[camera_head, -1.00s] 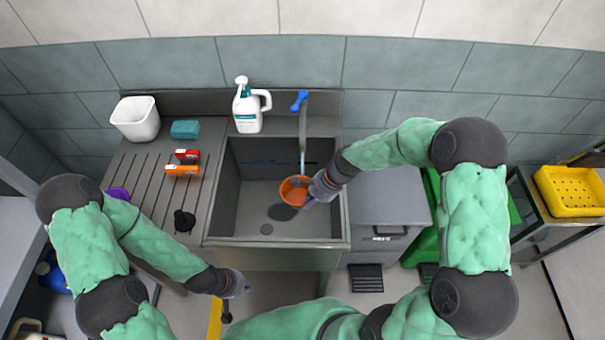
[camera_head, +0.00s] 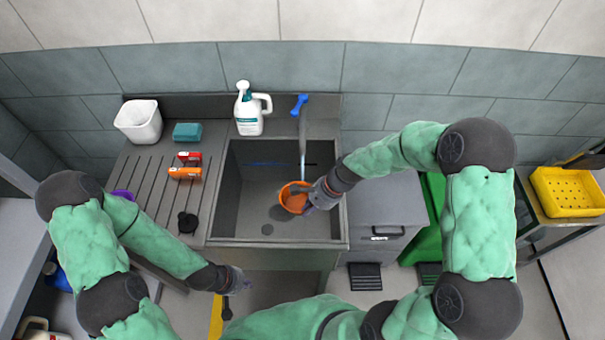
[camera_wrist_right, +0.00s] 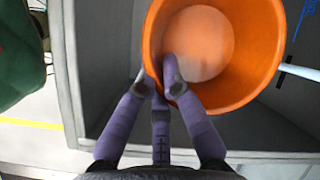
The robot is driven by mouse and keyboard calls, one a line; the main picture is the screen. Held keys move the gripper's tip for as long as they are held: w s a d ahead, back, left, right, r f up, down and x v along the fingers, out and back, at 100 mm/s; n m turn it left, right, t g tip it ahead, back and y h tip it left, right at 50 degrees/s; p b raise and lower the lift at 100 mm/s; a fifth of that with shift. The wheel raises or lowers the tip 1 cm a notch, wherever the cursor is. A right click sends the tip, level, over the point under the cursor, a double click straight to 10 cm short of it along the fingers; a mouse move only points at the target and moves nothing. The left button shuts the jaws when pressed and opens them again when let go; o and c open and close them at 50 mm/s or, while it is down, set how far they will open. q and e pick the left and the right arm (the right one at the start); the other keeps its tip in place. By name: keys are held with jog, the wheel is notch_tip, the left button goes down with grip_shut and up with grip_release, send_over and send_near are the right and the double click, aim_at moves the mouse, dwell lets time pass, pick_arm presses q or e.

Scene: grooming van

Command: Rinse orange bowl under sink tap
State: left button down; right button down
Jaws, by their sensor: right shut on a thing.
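The orange bowl (camera_head: 286,199) is inside the grey sink basin (camera_head: 240,205), above its floor and below the tap (camera_head: 303,143). The tap has a blue handle (camera_head: 299,101). My right gripper (camera_head: 312,195) is shut on the bowl's rim. In the right wrist view the purple fingers (camera_wrist_right: 168,82) grip the near rim of the bowl (camera_wrist_right: 262,60), and its inside looks empty. A pale bar (camera_wrist_right: 300,71) beside the bowl there may be the spout or water; I cannot tell. My left gripper (camera_head: 240,283) hangs in front of the counter, away from the bowl; its fingers are too small to read.
A white soap bottle (camera_head: 249,112) stands behind the sink. A white tub (camera_head: 139,122), teal sponge (camera_head: 187,131), orange-and-red items (camera_head: 185,172) and a black object (camera_head: 187,222) are on the left drainboard. A grey cabinet (camera_head: 388,205) stands right of the sink.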

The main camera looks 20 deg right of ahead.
jog(key=shift+r+p, duration=3.3)
jog(key=shift+r, duration=0.55)
jog(key=shift+f, duration=0.1)
